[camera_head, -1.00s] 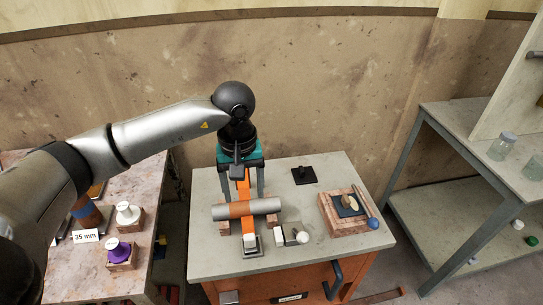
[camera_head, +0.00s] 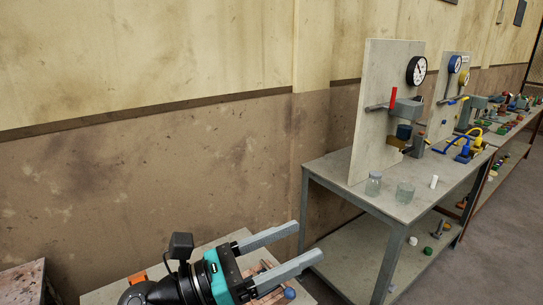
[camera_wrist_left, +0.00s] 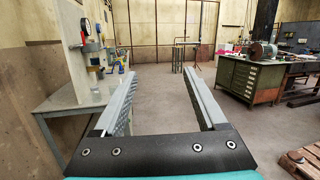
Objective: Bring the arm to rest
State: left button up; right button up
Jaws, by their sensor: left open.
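My left gripper (camera_head: 308,243) is at the bottom of the head view, in front of the bench (camera_head: 228,240). Its two grey fingers are spread apart and point to the right and slightly up. Nothing is between them. In the left wrist view the gripper (camera_wrist_left: 162,76) also shows open and empty, with its fingers pointing out over the room. The gripper body hides much of the bench and what lies on it. My right gripper is not in view.
In the left wrist view, the floor (camera_wrist_left: 165,95) ahead is open and a green cabinet (camera_wrist_left: 255,80) stands right.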

pick_arm(q)
jog(key=w+a+n+t+y, duration=0.3)
jog(key=a+n+t+y, duration=0.25)
jog(key=n, duration=0.55)
jog(key=w+a+n+t+y, duration=0.2)
jog(key=a+n+t+y, duration=0.2)
jog(key=n+t, duration=0.5)
jog(key=s+a+f+n+g+y, duration=0.1)
jog(key=a+f+n+g+y, duration=0.4)
jog(key=n, duration=0.4)
jog(key=s+a+f+n+g+y, duration=0.1)
jog(key=a+f+n+g+y, duration=0.1)
jog(key=a+f+n+y, duration=0.4)
jog(key=s+d+f+n+g+h, duration=0.2)
jog(key=s+f+n+g, duration=1)
jog(key=s+f, duration=0.65)
jog(key=s+f+g+b, duration=0.1)
jog(key=s+f, duration=0.1)
jog(key=f, duration=0.9)
jog(key=s+f+b, duration=0.1)
jog(key=s+f, duration=0.1)
jog(key=f, duration=1)
jog(key=s+a+f+g+b, duration=0.1)
jog(key=s+a+f, duration=0.2)
jog(key=s+f, duration=1)
jog(key=shift+s+f+m, duration=0.3)
jog(key=shift+s+m, duration=0.1)
jog(key=shift+s, duration=0.65)
jog(key=shift+a, duration=0.1)
jog(key=shift+c, duration=0.2)
